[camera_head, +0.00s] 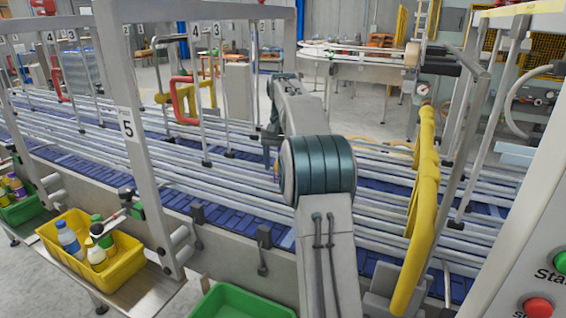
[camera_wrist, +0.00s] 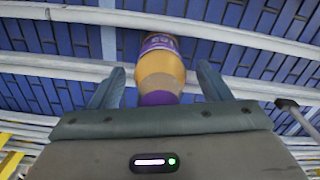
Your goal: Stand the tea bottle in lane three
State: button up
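The amber bottle with a purple cap and purple label, which looks like the tea bottle, shows in the wrist view (camera_wrist: 160,68). It stands among pale rails over the blue conveyor belt, its cap towards my gripper. My gripper (camera_wrist: 160,78) has one finger on each side of it, with a gap visible on both sides, so the fingers are open around it. In the head view my gripper (camera_head: 270,150) is low over the lanes, mostly hidden by my arm. A sign reading 3 (camera_head: 216,29) hangs above the lanes; I cannot tell which lane the bottle is in.
A yellow bin (camera_head: 125,272) with several bottles stands at the lower left, and a green bin (camera_head: 240,300) in front. A yellow bent guard (camera_head: 425,190) rises to the right of my arm.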

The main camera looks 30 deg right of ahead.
jog(key=shift+r, duration=3.65)
jog(key=shift+a+r, duration=0.15)
jog(key=shift+r, duration=0.2)
jog(key=s+a+r+n+t, duration=0.15)
jog(key=s+a+n, duration=0.25)
jog(key=s+a, duration=0.95)
jog(key=s+a+f+n+t, duration=0.1)
jog(key=s+a+f+n, duration=0.1)
jog(key=s+f, duration=0.5)
jog(key=s+a+f+n+t, duration=0.1)
jog(key=s+a+f+t, duration=0.1)
jog(key=s+a+f, duration=0.2)
jog(key=s+f, duration=0.3)
jog(key=s, duration=0.5)
jog(key=shift+s+a+f+n, duration=0.15)
jog(key=shift+a+f+n, duration=0.15)
jog(key=shift+n, duration=0.1)
